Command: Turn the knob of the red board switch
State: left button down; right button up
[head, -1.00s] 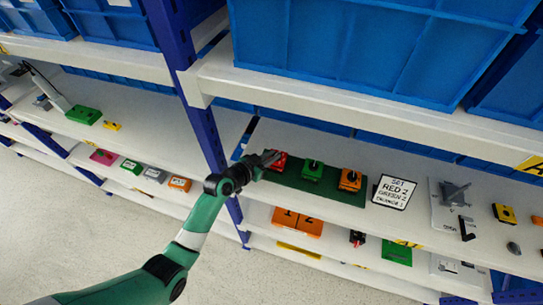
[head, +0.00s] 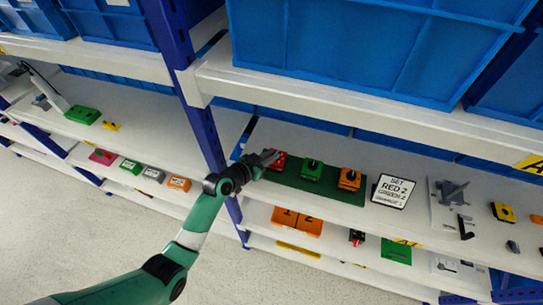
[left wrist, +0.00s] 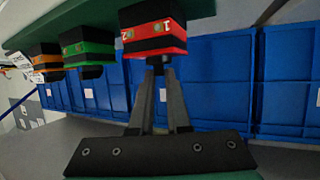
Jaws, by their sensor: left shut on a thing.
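The red board switch (head: 279,163) sits at the left end of a dark green board on the shelf, with my left gripper (head: 268,159) at its left side. In the left wrist view the red switch (left wrist: 153,38) appears as a red and black block with the marks "2" and "1" on its face. My left gripper (left wrist: 158,72) is shut on its dark knob (left wrist: 157,58), mostly hidden between the fingertips. My right gripper is in neither view.
A green switch (head: 312,170) and an orange switch (head: 349,179) share the green board (head: 330,188). A sign (head: 394,190) reading "SET RED 2 GREEN 2" stands right of them. A white shelf beam (head: 340,92) with blue bins runs above.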

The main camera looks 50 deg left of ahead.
pick_arm(q)
jog(key=shift+a+f, duration=0.1)
jog(key=shift+a, duration=0.05)
jog(key=c, duration=0.8)
grip_release()
jog(key=shift+a, duration=0.1)
jog(key=shift+o, duration=0.2)
jog(key=shift+s+r, duration=0.2)
jog(key=p+v, duration=0.1)
jog(key=v, duration=1)
jog(key=shift+p, duration=0.4)
